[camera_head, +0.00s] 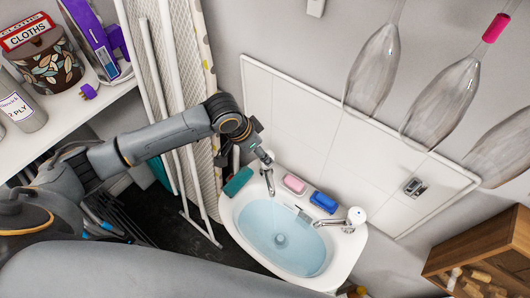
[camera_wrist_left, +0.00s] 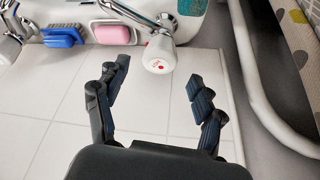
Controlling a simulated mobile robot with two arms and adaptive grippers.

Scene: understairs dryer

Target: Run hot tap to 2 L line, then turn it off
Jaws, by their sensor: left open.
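The hot tap (camera_head: 267,172) stands at the left back of the white basin (camera_head: 235,218). Its white knob with a red mark (camera_wrist_left: 158,54) shows in the wrist view. My left gripper (camera_head: 258,148) is open beside this tap; in the wrist view its spread fingers (camera_wrist_left: 158,74) are a little short of the knob, with nothing between them. Pale blue water (camera_head: 262,222) lies in the basin over the drain. I cannot make out a 2 L line or whether water flows from the spout. My right gripper is not in view.
A second tap (camera_head: 354,217) stands at the basin's right. Pink soap (camera_head: 294,184), a blue brush (camera_head: 323,202) and a green item (camera_head: 238,181) sit along the rim. An ironing board (camera_head: 200,110) leans left of the basin. White tiles (camera_head: 300,115) back it.

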